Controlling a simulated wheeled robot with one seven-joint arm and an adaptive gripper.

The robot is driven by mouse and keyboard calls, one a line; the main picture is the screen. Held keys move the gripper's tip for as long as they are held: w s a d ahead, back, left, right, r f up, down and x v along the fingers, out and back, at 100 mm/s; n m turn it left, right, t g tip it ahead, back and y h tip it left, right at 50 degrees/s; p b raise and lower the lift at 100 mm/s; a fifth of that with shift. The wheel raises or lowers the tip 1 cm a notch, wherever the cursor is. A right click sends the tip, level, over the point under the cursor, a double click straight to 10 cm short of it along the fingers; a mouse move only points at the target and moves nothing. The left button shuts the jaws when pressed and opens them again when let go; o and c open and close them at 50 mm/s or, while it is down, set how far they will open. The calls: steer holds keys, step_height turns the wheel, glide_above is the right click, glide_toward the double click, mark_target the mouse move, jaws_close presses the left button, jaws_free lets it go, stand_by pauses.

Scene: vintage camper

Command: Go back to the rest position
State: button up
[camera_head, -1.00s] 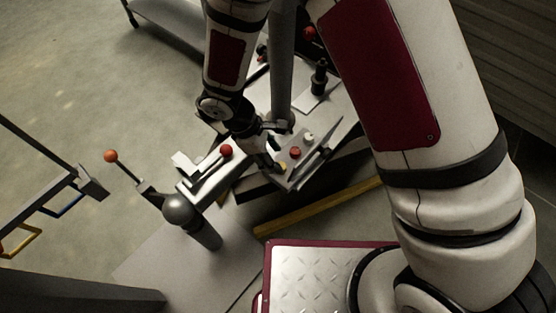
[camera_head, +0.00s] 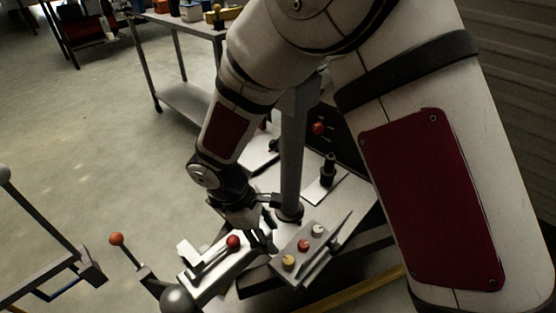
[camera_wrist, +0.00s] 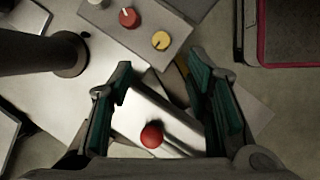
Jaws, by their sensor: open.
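My gripper (camera_head: 256,240) is low over the workstation, between a red-knobbed lever and a small slanted control panel. In the wrist view my gripper (camera_wrist: 162,100) shows its two green-padded fingers wide apart with nothing held between them. The red ball knob (camera_wrist: 151,135) lies below and between the fingers in that view. The same red knob (camera_head: 233,242) sits on a light bracket just left of my gripper in the head view. The control panel (camera_head: 318,252), with yellow, red and white knobs, is right of my gripper.
A grey post (camera_head: 292,150) rises right beside my gripper. A black upright handle (camera_head: 327,170) stands behind the panel. An orange-knobbed lever (camera_head: 117,240) and a grey rail frame (camera_head: 45,240) are at left. A metal table (camera_head: 178,95) stands behind; open floor lies at left.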

steer(key=s+d+r+m, duration=0.3)
steer(key=d+r+m, duration=0.5)
steer(key=d+r, duration=0.95)
steer(key=s+d+r+m+y, duration=0.2)
steer(key=s+d+r+m, duration=0.25)
steer(key=s, duration=0.55)
steer(key=s+d+r+m+y, duration=0.3)
steer(key=s+r+m, duration=0.15)
steer(key=s, duration=0.45)
step_height(320, 180, up, 30)
steer(key=t+p, duration=0.4)
steer(key=p, duration=2.5)
steer(key=shift+s+d+r+p, duration=0.15)
steer(key=shift+s+r+p, duration=0.1)
steer(key=shift+s+p, duration=0.05)
